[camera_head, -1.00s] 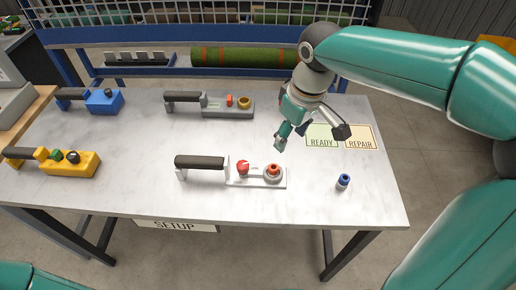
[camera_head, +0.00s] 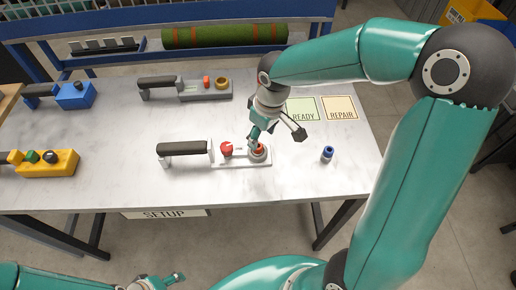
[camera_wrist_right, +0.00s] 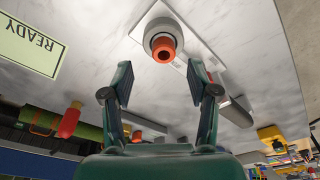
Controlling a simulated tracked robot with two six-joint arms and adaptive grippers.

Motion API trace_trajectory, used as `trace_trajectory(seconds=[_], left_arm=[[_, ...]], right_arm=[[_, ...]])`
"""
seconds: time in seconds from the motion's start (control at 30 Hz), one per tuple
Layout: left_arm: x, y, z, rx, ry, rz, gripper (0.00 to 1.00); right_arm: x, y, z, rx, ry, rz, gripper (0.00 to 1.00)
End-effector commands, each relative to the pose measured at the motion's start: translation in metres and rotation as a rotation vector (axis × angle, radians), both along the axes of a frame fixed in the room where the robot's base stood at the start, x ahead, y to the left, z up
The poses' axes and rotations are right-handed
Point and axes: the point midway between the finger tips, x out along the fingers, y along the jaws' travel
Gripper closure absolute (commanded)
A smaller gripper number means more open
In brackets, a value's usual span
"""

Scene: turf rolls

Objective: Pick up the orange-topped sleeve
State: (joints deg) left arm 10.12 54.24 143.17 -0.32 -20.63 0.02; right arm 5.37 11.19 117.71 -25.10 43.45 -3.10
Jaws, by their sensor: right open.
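The orange-topped sleeve (camera_head: 259,154) has a grey body and stands on the right end of a white plate (camera_head: 240,164) with a black handle. In the right wrist view the sleeve (camera_wrist_right: 163,42) is ahead of the fingertips, roughly centred between them, with its orange top facing the camera. My right gripper (camera_head: 276,136) is open and empty, close to the sleeve; one finger partly overlaps it in the head view. The open fingers also show in the right wrist view (camera_wrist_right: 160,88). My left gripper (camera_head: 162,283) is partly in view at the bottom edge, its jaws unclear.
A red knob (camera_head: 227,149) sits just left of the sleeve. A blue sleeve (camera_head: 327,154) stands to the right. READY (camera_head: 303,109) and REPAIR (camera_head: 340,108) cards lie behind. The table front is clear.

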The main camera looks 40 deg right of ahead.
Motion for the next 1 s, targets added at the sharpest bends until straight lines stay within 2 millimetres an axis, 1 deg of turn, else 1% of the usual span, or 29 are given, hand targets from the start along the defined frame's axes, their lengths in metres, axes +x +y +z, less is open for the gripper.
trace_trajectory(seconds=[0.07,0.23,0.3,0.37,0.47,0.63,0.67,1.0], left_arm=[[0.000,0.000,0.003,0.000,0.000,0.000,0.37],[0.000,0.000,0.010,0.000,0.000,0.000,0.37],[0.000,0.000,0.009,0.000,0.000,0.000,0.37],[0.000,0.000,0.010,0.000,0.000,0.000,0.37],[0.000,0.000,0.010,0.000,0.000,0.000,0.37],[0.000,0.000,0.010,0.000,0.000,0.000,0.37],[0.000,0.000,0.010,0.000,0.000,0.000,0.37],[0.000,0.000,0.010,0.000,0.000,0.000,0.37]], right_arm=[[0.000,0.002,-0.006,0.001,0.004,0.001,0.41],[0.004,0.007,-0.029,0.002,0.007,0.003,0.41],[0.006,0.007,-0.039,0.002,0.005,0.002,0.41],[0.007,0.007,-0.045,0.002,0.005,0.001,0.41],[0.008,0.007,-0.049,0.002,0.000,0.001,0.41],[0.008,0.007,-0.049,0.002,0.000,0.002,0.41],[0.008,0.007,-0.049,0.002,0.000,0.002,0.42],[0.008,0.008,-0.049,0.001,0.000,0.003,0.99]])
